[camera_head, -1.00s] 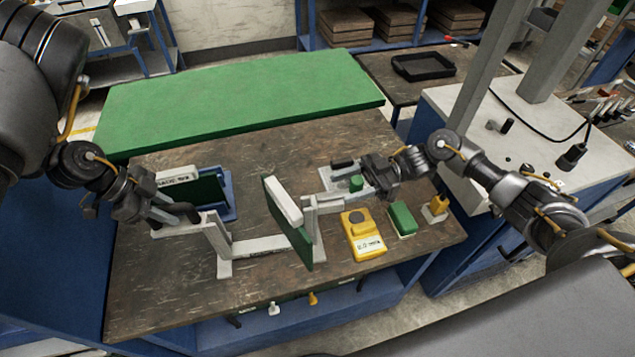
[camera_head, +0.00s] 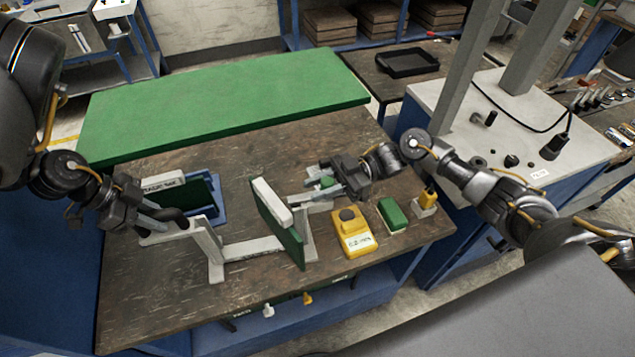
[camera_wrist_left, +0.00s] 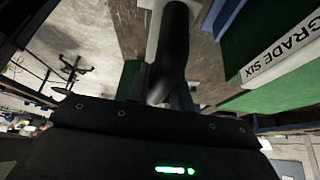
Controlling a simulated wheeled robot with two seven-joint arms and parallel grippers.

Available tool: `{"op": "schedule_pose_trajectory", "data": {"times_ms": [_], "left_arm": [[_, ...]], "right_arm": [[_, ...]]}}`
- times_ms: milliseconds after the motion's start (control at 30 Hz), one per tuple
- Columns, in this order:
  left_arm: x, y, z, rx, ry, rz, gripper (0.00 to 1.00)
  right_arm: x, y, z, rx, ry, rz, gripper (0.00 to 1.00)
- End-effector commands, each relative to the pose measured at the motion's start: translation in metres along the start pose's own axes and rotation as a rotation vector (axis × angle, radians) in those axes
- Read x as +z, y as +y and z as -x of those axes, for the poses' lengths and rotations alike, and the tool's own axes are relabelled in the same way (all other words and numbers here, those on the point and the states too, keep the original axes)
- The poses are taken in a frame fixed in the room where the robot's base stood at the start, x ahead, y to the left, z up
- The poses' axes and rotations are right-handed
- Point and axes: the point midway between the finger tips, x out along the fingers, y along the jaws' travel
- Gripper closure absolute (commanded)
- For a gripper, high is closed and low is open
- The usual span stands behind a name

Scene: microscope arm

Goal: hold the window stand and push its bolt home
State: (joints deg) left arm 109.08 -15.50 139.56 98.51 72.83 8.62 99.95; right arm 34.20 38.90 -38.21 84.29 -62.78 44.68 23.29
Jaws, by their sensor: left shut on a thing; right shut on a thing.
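The window stand (camera_head: 213,258) is a pale grey frame on the bench, with two uprights joined by a low bar. My left gripper (camera_head: 176,218) is shut on a black grip at its left side; the left wrist view shows this dark cylindrical grip (camera_wrist_left: 172,45) between the fingers. A pale bar, which looks like the bolt (camera_head: 311,198), runs from the right upright towards my right gripper (camera_head: 335,180). My right gripper is shut on its outer end, and the jaws partly hide it. I cannot see how deep the bolt sits.
A blue holder (camera_head: 218,203) stands behind the left gripper. A yellow box (camera_head: 352,242), a green block (camera_head: 391,214) and a yellow-topped piece (camera_head: 426,198) stand at right. A green mat (camera_head: 220,105) lies behind.

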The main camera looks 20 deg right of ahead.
Motion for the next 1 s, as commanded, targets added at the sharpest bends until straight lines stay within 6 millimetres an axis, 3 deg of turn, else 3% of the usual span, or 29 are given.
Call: {"op": "schedule_pose_trajectory", "data": {"times_ms": [100,367,400,533,867,1000], "left_arm": [[-0.002,0.0,0.0,0.001,0.005,-0.002,1.0],[-0.004,0.0,-0.001,0.002,0.008,-0.004,1.0],[-0.004,0.0,-0.001,0.003,0.009,-0.004,1.0],[-0.003,0.0,-0.001,0.002,0.008,-0.004,1.0],[-0.001,0.0,0.0,0.001,0.003,-0.002,1.0],[-0.001,0.0,0.0,0.0,0.002,-0.001,1.0]], "right_arm": [[-0.001,0.002,-0.011,-0.001,0.003,0.001,1.0],[0.0,0.002,-0.013,-0.002,0.002,0.001,1.0],[0.0,0.002,-0.013,-0.002,0.002,0.001,0.68],[0.0,0.002,-0.012,-0.001,0.002,0.001,0.51],[0.0,0.002,-0.009,0.0,0.001,0.0,0.5],[0.001,0.002,0.007,0.0,-0.002,-0.001,0.5]]}}
